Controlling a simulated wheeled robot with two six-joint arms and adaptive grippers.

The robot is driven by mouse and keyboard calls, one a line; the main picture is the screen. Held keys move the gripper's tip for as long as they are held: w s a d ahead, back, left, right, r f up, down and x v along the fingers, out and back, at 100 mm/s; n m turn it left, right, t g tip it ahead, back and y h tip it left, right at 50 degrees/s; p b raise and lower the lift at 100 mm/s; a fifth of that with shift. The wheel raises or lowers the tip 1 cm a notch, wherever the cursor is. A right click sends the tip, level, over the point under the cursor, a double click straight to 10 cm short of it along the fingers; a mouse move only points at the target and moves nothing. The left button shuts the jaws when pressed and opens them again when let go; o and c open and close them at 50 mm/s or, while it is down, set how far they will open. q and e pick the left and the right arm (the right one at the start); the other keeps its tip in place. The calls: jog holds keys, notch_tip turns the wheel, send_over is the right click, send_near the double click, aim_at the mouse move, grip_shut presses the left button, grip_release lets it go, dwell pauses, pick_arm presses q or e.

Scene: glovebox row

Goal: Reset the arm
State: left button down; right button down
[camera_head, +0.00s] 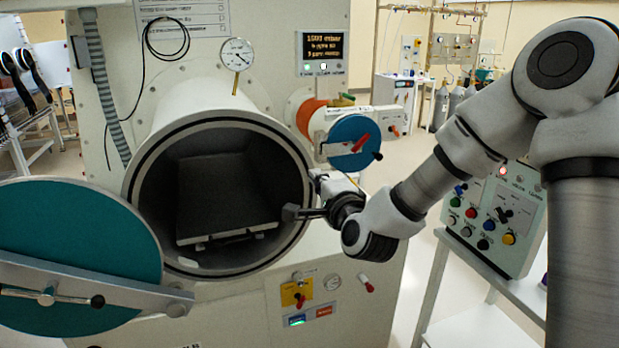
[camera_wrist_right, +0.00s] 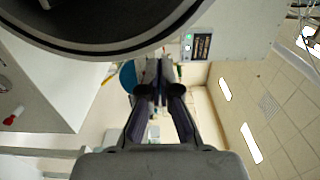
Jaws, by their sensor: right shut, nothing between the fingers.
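My right arm comes in from the right in the head view. Its gripper (camera_head: 300,213) is at the right edge of the open round chamber mouth (camera_head: 222,262), with the fingertips in front of the opening. In the right wrist view the gripper (camera_wrist_right: 158,75) has its fingers together with nothing between them. The chamber rim (camera_wrist_right: 110,48) also shows there, beyond the fingertips. My left gripper does not show in either view.
The large teal door (camera_head: 70,235) stands open at the left. A dark tray (camera_head: 213,200) lies inside the chamber. A smaller blue port door (camera_head: 352,140) is close above my right gripper. A control box (camera_head: 492,215) stands on a white stand below my right arm.

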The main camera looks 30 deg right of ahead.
jog(key=s+a+f+n+g+y, duration=0.1)
jog(key=s+a+f+n+g, duration=0.15)
jog(key=f, duration=0.75)
jog(key=s+a+f+n+g+y, duration=0.1)
jog(key=s+a+f+g, duration=0.2)
jog(key=f, duration=0.8)
jog(key=s+a+f+n+g, duration=0.15)
jog(key=s+f, duration=0.25)
jog(key=f, duration=0.6)
jog(key=s+a+f+n+g, duration=0.2)
jog(key=s+f+n, duration=0.3)
jog(key=s, duration=0.3)
jog(key=s+a+f+n+g+y, duration=0.1)
jog(key=s+a+f+n+g, duration=0.1)
jog(key=s+f+n+g, duration=0.3)
jog(key=s+a+f+n+g+y, duration=0.1)
jog(key=s+f+n, duration=0.4)
jog(key=s, duration=0.6)
notch_tip(320, 180, down, 2)
jog(key=a+g, duration=0.1)
jog(key=g, duration=0.1)
jog(key=shift+a+f+g, duration=0.15)
jog(key=shift+f+g, duration=0.1)
jog(key=shift+g, duration=0.05)
